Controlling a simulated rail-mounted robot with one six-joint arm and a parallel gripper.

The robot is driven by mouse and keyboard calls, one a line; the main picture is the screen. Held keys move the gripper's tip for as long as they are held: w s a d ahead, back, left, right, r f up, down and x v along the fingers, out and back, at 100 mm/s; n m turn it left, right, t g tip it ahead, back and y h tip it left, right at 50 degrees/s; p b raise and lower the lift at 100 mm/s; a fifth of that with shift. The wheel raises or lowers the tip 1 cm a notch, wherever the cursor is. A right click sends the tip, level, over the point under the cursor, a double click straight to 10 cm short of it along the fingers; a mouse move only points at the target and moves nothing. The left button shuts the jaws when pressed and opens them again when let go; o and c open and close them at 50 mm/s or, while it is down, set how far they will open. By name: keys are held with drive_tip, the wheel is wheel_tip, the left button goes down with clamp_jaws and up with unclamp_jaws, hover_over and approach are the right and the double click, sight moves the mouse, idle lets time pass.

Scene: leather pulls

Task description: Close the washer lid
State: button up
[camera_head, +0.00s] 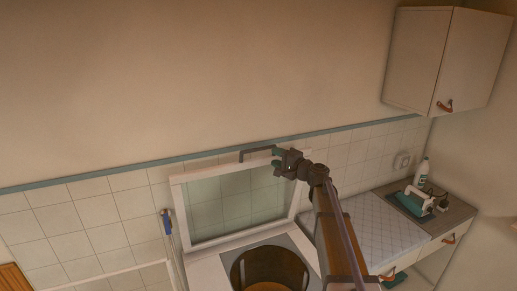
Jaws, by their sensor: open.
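The washer (205,273) stands at the bottom centre, with its round drum opening (268,268) uncovered. Its lid (178,208), a pale frame around a see-through pane, stands raised near the tiled wall. A dark bar-shaped handle (243,155) sits on the lid's top edge. My gripper (277,159) is at the top edge of the lid, by the right end of the handle. My arm covers the lid's right side.
A counter (375,225) with a pale patterned top is at right. It bears a small white and green appliance (412,200) and a white bottle (421,172). A wall cabinet (425,60) hangs at upper right. A blue-topped pole (166,224) stands left of the washer.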

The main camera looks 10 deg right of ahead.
sight(260, 150)
drive_tip(key=x, duration=0.9)
drive_tip(key=shift+w+a, duration=0.15)
drive_tip(key=shift+c, duration=0.3)
clamp_jaws()
